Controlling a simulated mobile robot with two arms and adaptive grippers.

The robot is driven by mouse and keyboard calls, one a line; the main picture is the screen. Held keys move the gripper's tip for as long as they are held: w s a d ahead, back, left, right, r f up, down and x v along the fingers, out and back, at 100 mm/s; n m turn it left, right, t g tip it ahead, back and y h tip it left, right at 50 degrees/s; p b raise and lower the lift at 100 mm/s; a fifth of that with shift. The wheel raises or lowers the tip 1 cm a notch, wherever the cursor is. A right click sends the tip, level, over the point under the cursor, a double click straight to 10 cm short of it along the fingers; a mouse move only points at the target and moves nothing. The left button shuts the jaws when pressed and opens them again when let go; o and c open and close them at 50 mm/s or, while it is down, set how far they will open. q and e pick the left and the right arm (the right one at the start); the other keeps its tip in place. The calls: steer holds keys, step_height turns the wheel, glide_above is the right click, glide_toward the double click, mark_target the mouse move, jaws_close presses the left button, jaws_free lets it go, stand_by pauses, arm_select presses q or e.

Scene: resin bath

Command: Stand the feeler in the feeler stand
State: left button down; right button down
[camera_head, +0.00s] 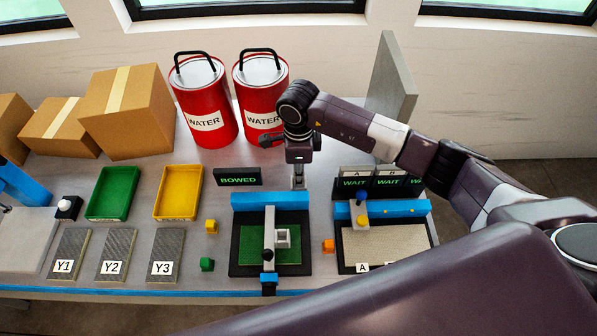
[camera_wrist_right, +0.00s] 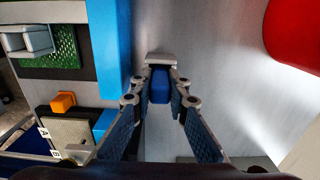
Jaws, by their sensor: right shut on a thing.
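My right gripper (camera_head: 298,172) points down behind the blue bar at the back of the green-bedded fixture. In the right wrist view my right gripper (camera_wrist_right: 160,80) is shut on a small blue piece (camera_wrist_right: 160,88), which I take to be the feeler's grip. A light grey block (camera_wrist_right: 161,58) shows just beyond the fingertips, at the blue piece's end. I cannot tell whether this block is the feeler's end or the feeler stand, nor whether it touches the table. No separate feeler stand can be made out. My left gripper is out of view.
The green-bedded fixture (camera_head: 245,257) and a sand-coloured tray (camera_head: 385,246) stand in front. A "BOWED" sign (camera_head: 238,178) is left of my gripper. Two red water cans (camera_head: 205,122) stand behind. Green (camera_head: 113,194) and yellow (camera_head: 178,193) trays lie left.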

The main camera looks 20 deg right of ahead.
steer(key=shift+f+b, duration=0.25)
steer(key=shift+b, duration=0.05)
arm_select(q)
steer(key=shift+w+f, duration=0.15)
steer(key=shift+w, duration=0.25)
arm_select(e)
steer(key=c, duration=1.9)
jaws_free()
steer(key=shift+r, duration=0.1)
steer(key=shift+r, duration=0.1)
